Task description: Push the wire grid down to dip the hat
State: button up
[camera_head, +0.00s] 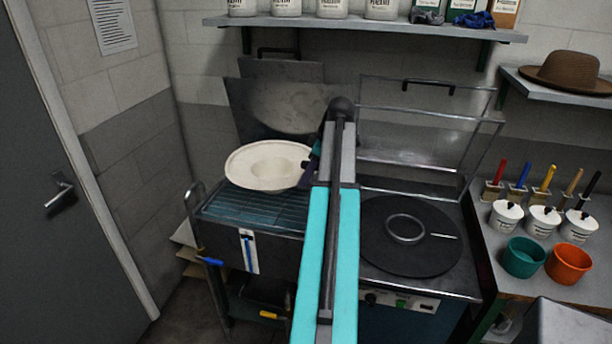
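A cream wide-brimmed hat (262,158) is at the back of the dark tank on the left, over the far part of the wire grid (262,208). I cannot tell whether the hat rests on the grid or is a little above it. The grid's bars lie level near the tank's top, with a bluish surface showing between them. My gripper (313,166) is at the hat's right brim edge, mostly hidden by my own teal arm. Its fingers are too small and covered to show whether they grip the brim.
A raised lid (285,105) stands behind the tank. To the right is a hot plate (411,255) with a metal ring (405,229) and a raised wire frame (430,120). Cups (524,257) and lidded pots stand on the right bench. A shelf (370,28) overhangs the back.

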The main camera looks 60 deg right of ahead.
grip_shut()
notch_tip(320, 180, down, 22)
jog(key=b, duration=1)
jog(key=shift+b, duration=0.3)
jog(key=shift+s+a+f, duration=0.1)
jog(key=shift+f, duration=0.15)
jog(key=shift+f, duration=0.1)
jog(key=shift+c, duration=0.2)
grip_release()
jog(key=shift+o, duration=0.2)
